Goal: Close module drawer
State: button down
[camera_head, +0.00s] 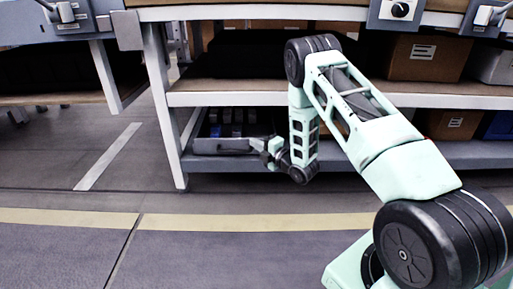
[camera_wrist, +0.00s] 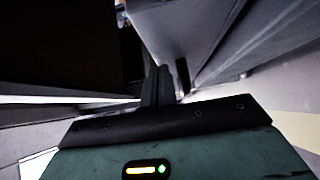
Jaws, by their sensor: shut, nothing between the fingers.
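The module drawer (camera_head: 222,147) is a grey tray-like box on the bottom shelf, at the left end of the bench in the head view. Several dark upright modules (camera_head: 226,130) show inside it. My gripper (camera_head: 264,150) is at the drawer's right front side, low under the middle shelf. In the wrist view my gripper's dark fingers (camera_wrist: 162,84) are shut and empty, close to a grey flat surface (camera_wrist: 185,30). I cannot tell whether they touch it. How far the drawer stands out is hard to tell.
The bench's white left leg (camera_head: 163,110) stands just left of the drawer. The middle shelf edge (camera_head: 230,99) runs above my gripper. Cardboard boxes (camera_head: 425,58) sit on the shelf at right. The floor in front is clear, with a yellow line (camera_head: 220,220).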

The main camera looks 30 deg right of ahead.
jog(key=shift+w+d+r, duration=0.1)
jog(key=shift+w+d, duration=0.05)
jog(key=shift+d, duration=0.15)
jog(key=a+p+v, duration=0.1)
jog(key=p+v, duration=0.7)
jog(key=v, duration=0.9)
jog(key=shift+s, duration=0.4)
jog(key=shift+d, duration=0.1)
